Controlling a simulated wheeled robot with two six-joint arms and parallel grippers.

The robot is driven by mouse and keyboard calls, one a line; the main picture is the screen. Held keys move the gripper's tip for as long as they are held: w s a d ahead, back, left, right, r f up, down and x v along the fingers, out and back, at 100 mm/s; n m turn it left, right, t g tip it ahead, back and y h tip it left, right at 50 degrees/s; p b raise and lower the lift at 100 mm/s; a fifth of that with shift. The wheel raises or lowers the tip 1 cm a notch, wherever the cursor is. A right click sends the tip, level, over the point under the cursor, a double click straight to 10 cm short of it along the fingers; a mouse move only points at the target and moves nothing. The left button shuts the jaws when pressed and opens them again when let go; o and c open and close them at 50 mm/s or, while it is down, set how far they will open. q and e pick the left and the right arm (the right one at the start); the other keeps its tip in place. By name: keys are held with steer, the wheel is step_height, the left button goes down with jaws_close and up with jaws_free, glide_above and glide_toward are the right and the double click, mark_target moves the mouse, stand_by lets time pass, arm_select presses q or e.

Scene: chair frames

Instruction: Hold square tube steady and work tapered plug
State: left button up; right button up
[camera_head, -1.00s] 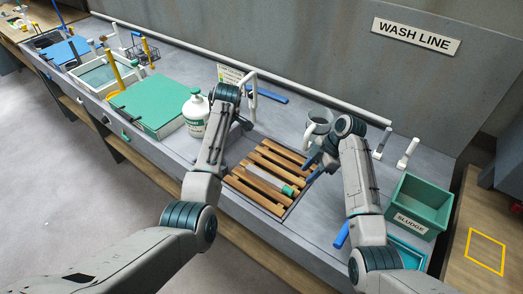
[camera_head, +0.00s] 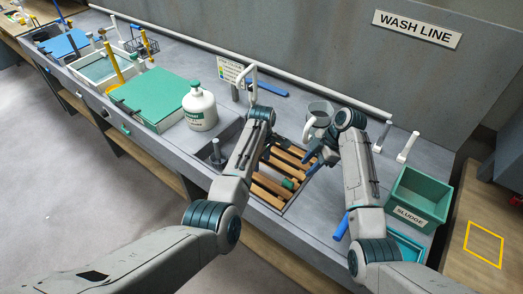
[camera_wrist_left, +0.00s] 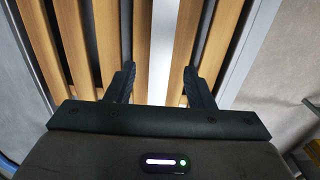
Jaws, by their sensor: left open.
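The square tube shows in the left wrist view as a pale, smooth strip (camera_wrist_left: 165,45) lying along the wooden slats. My left gripper (camera_wrist_left: 160,75) is open, with one dark finger on each side of the tube; I cannot tell whether they touch it. In the head view my left forearm hides most of the tube. The green tapered plug (camera_head: 288,183) shows at the tube's right end, over the slats.
The wooden slat rack (camera_head: 268,197) sits in the sink recess. A white bottle (camera_head: 201,112) stands to its left, a grey pitcher (camera_head: 318,117) behind my right gripper. The green sludge bin (camera_head: 417,195) is at the right. A white tap (camera_head: 253,85) rises behind the rack.

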mark_target(261, 167)
arm_select(q)
steer(key=shift+f, duration=1.4)
steer(key=shift+c, duration=0.5)
jaws_close()
steer(key=shift+s+f, duration=0.1)
arm_select(e)
steer(key=shift+o, duration=0.3)
steer(key=shift+s, duration=0.1)
